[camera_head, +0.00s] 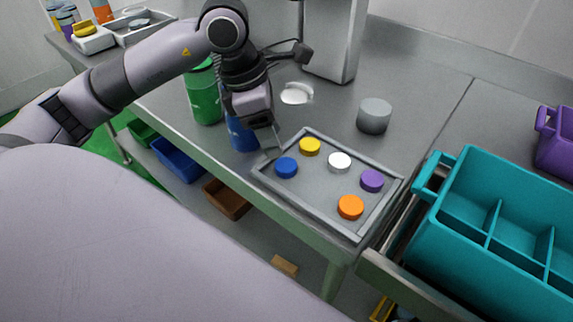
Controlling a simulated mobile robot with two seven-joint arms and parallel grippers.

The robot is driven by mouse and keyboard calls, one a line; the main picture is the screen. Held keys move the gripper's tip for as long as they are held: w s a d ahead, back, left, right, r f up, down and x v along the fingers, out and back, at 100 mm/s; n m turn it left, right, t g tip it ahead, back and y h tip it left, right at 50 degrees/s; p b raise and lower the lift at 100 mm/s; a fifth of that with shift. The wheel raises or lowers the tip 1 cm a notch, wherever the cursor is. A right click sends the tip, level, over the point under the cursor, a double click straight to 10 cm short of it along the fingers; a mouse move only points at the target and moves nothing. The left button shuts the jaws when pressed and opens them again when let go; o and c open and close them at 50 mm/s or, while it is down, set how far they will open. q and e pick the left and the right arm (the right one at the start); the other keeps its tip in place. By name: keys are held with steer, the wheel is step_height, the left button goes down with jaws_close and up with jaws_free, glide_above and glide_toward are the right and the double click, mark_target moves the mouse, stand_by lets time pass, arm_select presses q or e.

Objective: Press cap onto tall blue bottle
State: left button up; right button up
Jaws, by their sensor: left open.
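A blue bottle (240,134) stands on the steel table, partly hidden behind my left gripper. A blue cap (286,167) lies in the near-left corner of a grey tray (365,221). My left gripper (272,146) is open and points down between the bottle and the tray, just above and left of the blue cap. It looks empty. The bottle's top is hidden by my arm, so I cannot tell whether it has a cap. My right gripper is not in view.
The tray also holds yellow (310,147), white (339,162), purple (372,181) and orange (350,207) caps. A green bottle (205,95) stands left of the blue one. A grey cylinder (374,116) stands behind the tray. A teal crate (456,187) is at right.

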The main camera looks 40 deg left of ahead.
mark_target(286, 165)
arm_select(q)
steer(key=shift+x, duration=0.8)
steer(key=x, duration=0.5)
steer(key=shift+d+p, duration=0.2)
steer(key=shift+p, duration=0.1)
steer(key=c, duration=0.7)
